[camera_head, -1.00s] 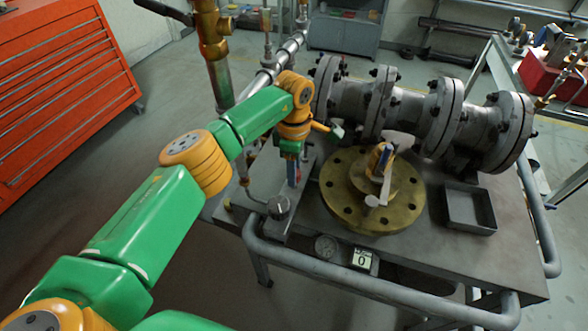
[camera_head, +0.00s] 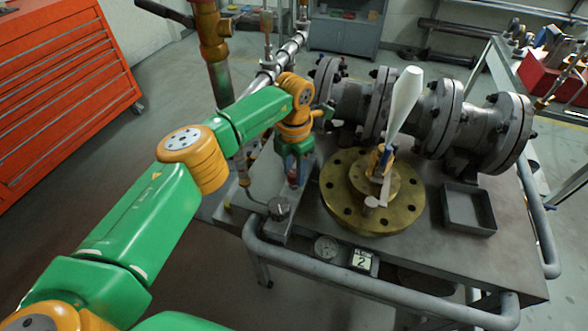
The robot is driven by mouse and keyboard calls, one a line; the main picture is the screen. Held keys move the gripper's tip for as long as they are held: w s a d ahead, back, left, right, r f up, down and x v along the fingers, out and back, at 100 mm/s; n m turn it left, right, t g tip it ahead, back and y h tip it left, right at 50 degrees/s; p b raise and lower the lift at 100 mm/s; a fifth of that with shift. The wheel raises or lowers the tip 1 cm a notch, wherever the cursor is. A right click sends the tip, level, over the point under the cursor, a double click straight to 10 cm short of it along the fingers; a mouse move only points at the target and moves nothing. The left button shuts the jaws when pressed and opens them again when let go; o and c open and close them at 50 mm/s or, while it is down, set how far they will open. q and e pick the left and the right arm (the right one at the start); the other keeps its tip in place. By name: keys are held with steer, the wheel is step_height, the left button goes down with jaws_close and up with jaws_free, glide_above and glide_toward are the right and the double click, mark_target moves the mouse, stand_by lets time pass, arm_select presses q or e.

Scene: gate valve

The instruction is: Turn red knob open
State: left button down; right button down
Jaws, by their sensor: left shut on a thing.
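My left gripper (camera_head: 293,168) points down at the left part of the workbench. The rest of the knob is hidden by the gripper. A brass flange (camera_head: 345,208) lies on the bench to the right, with a small brass and blue fitting (camera_head: 380,160) on top. A pale white cone shape (camera_head: 405,98) rises from above the fitting. A small display (camera_head: 362,260) on the bench front reads 2. My right gripper is not in view.
A grey flanged pipe (camera_head: 405,115) runs along the back of the bench. An empty grey tray (camera_head: 468,208) sits at the right. A round gauge (camera_head: 326,248) and a front rail (camera_head: 380,290) edge the bench. A red tool cabinet (camera_head: 60,100) stands at the left.

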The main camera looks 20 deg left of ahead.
mark_target(294, 173)
arm_select(q)
steer(key=shift+n, duration=2)
steer(key=shift+c, duration=2.2)
jaws_free()
step_height(294, 173, up, 7)
steer(key=shift+r+b, duration=0.1)
steer(key=shift+b, duration=0.25)
